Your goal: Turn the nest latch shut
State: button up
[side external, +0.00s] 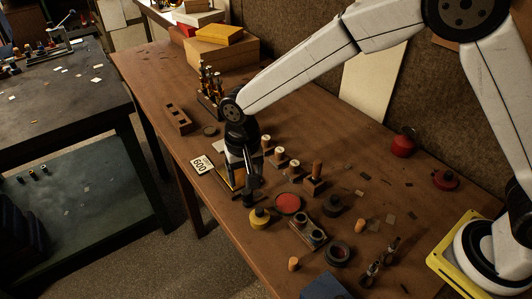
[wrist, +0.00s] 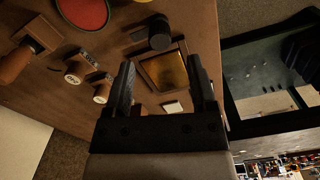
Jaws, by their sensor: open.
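A framed nest (wrist: 141,68) with a shiny brass-coloured plate (wrist: 170,70) in it lies on the bench, seen between my fingers in the wrist view. A dark round knob (wrist: 158,34) stands by the nest's upper edge in that view. It may be the latch, but I cannot tell how it is turned. My gripper (wrist: 162,64) is open and empty, its two black fingers pointing down over the nest. In the side view my gripper (side external: 250,190) is low over the bench and hides much of the nest (side external: 236,178).
A white "600" card (side external: 202,164) lies left. A slotted wooden block (side external: 179,119) sits farther back.

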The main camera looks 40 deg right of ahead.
aim_at(247, 192)
jog(key=shift+f, duration=2.95)
grip_shut()
